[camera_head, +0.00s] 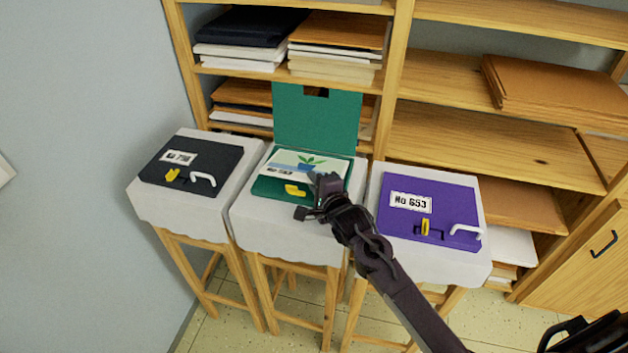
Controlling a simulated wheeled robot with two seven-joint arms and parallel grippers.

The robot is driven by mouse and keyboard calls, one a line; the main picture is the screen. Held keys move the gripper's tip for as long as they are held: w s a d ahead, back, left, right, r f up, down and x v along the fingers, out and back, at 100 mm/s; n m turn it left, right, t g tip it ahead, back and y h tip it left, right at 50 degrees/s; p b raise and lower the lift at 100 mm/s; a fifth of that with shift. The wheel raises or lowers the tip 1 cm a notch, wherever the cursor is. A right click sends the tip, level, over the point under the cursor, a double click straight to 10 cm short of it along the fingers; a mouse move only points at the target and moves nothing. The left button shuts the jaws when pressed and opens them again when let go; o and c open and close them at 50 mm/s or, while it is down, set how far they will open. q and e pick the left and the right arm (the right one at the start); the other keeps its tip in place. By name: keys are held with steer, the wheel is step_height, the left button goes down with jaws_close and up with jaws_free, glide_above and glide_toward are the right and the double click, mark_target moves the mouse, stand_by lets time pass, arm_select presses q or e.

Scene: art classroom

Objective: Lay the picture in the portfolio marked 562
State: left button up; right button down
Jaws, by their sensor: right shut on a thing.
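The picture (290,162), a plant in a blue pot on a pale ground, is over the open green portfolio (268,187); I cannot tell whether it touches the bottom. The green lid (318,122) stands up behind, and no number shows on it. My right gripper (318,192) is shut on the picture at its right front edge and hides that corner. The black portfolio (215,183) at left is closed, its label too small to read surely. The purple portfolio (430,208) at right is closed and reads No 653. My left gripper is not in view.
Each portfolio lies on its own cloth-covered wooden stand, such as the middle stand (290,244). Wooden shelves (480,135) with stacked boards and folders stand close behind. A grey wall (90,100) bounds the left. A cabinet door (590,260) is at lower right.

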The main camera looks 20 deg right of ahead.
stand_by(0.8)
steer(key=c, duration=1.5)
jaws_free()
steer(key=shift+o, duration=0.2)
steer(key=shift+s, duration=0.1)
steer(key=shift+s, duration=0.35)
steer(key=b+v, duration=0.1)
steer(key=v, duration=0.6)
steer(key=shift+r, duration=0.1)
